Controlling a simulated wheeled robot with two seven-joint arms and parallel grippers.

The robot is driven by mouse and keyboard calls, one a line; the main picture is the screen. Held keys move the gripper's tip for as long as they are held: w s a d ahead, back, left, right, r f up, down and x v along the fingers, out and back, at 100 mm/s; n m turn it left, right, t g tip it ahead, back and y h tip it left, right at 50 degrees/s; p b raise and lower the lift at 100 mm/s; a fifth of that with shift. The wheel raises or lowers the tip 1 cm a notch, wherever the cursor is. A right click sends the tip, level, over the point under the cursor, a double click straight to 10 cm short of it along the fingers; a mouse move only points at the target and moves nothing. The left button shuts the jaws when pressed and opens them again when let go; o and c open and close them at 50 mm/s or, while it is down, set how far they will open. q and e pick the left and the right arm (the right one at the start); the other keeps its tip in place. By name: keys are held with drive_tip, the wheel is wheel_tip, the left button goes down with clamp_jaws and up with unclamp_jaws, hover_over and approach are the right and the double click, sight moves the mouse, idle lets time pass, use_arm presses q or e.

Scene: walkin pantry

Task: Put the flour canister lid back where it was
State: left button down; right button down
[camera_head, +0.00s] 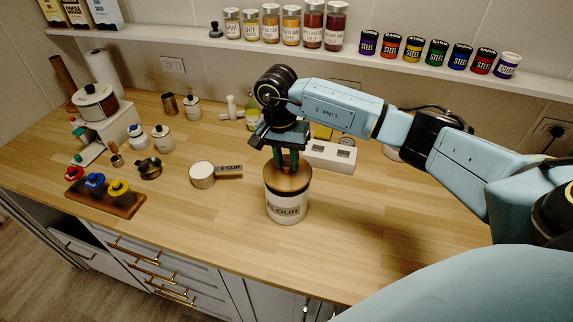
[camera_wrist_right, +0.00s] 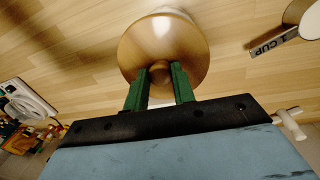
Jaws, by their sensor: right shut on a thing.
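The white flour canister (camera_head: 287,208), labelled FLOUR, stands upright on the wooden counter. Its round wooden lid (camera_head: 289,178) is at the canister's mouth; whether it is fully seated or slightly above the rim I cannot tell. My right gripper (camera_head: 288,165) points down from above, its green fingers shut on the lid's knob. In the right wrist view the lid (camera_wrist_right: 165,42) spreads as a brown disc beyond the fingertips of my right gripper (camera_wrist_right: 159,75), hiding most of the canister. My left gripper is not in view.
A one-cup measure (camera_head: 202,175) lies left of the canister. A wooden rack (camera_head: 106,197) with coloured-top items sits at the front left. The counter to the canister's right is clear.

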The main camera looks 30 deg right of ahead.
wheel_tip(320, 180, down, 3)
drive_tip(key=shift+r, duration=0.2)
drive_tip(key=c, duration=1.2)
unclamp_jaws()
drive_tip(key=shift+o, duration=0.2)
drive_tip(key=shift+r, duration=0.1)
wheel_tip(320, 180, up, 12)
drive_tip(key=w+b, duration=0.1)
drive_tip(key=b, duration=0.1)
drive_tip(key=shift+a, duration=0.4)
